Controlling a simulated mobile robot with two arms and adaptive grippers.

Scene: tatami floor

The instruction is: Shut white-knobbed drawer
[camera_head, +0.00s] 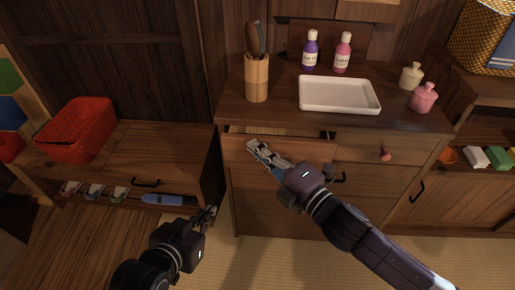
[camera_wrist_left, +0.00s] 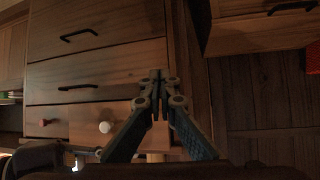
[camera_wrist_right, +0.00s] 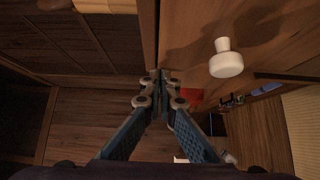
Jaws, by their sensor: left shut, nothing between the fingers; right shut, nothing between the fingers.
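The white-knobbed drawer (camera_head: 236,157) is at the top left of the wooden dresser. It stands partly open, with a strip of its inside showing under the dresser top. Its white knob (camera_wrist_right: 226,62) shows in the right wrist view, and also in the left wrist view (camera_wrist_left: 105,127); my right arm hides it in the head view. My right gripper (camera_head: 251,146) is shut and empty at the drawer front's upper edge; I cannot tell whether it touches. My left gripper (camera_head: 212,210) is shut and empty, low and left of the dresser.
The neighbouring drawer with a red knob (camera_head: 386,154) looks closed. On the dresser top stand a utensil holder (camera_head: 257,78), a white tray (camera_head: 339,96), two bottles and two small jars. A low bench (camera_head: 150,155) with a red basket (camera_head: 76,130) is at left.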

